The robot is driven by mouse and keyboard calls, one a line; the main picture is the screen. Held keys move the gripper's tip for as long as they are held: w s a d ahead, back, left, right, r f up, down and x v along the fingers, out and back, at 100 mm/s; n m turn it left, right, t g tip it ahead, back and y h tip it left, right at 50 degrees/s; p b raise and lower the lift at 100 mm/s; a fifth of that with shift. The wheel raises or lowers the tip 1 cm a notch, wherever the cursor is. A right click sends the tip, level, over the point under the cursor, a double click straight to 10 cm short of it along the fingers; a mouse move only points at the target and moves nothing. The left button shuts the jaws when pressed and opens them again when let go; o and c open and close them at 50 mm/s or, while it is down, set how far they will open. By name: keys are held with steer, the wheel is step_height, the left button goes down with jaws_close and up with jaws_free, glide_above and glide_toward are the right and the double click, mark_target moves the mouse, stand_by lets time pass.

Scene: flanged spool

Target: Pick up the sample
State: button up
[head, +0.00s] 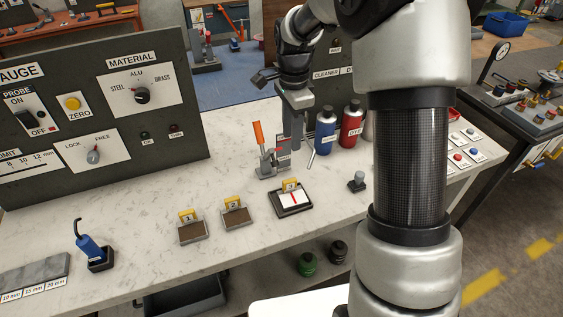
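No object carries a readable "sample" label. A small dark grey piece (358,181), with a rounded top on a wider base, stands alone on the worktop right of the tray marked 3; I cannot tell whether it is the sample. My gripper (293,118) is at the back of the worktop, above and behind the orange-handled clamp. It is apart from the small grey piece, up and to its left. Its fingertips are small and partly merge with the grey post and clamp behind, so I cannot tell if it is open or holds anything.
A toggle clamp (266,160) with an orange handle stands mid-bench. Blue (326,130) and red (351,124) bottles stand behind. Tagged holders 1 (191,231), 2 (234,216) and tray 3 (291,201) sit in front. A gauge panel (105,105) stands left.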

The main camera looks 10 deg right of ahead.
glide_toward(290, 180)
steer(key=f, duration=0.3)
steer(key=w+f, duration=0.1)
steer(key=f, duration=0.1)
steer(key=shift+d+f, duration=0.1)
steer(key=shift+f, duration=0.1)
steer(key=shift+s+a+f+p, duration=0.1)
steer(key=shift+s+f+p, duration=0.1)
steer(key=shift+f, duration=0.7)
steer(key=shift+s+a+f+p, duration=0.1)
steer(key=shift+f+p, duration=0.05)
steer(key=shift+f, duration=0.75)
steer(key=shift+s+f+p, duration=0.1)
steer(key=shift+f+p, duration=0.1)
steer(key=shift+f, duration=0.7)
steer(key=shift+c, duration=0.2)
steer(key=shift+r, duration=0.1)
jaws_close()
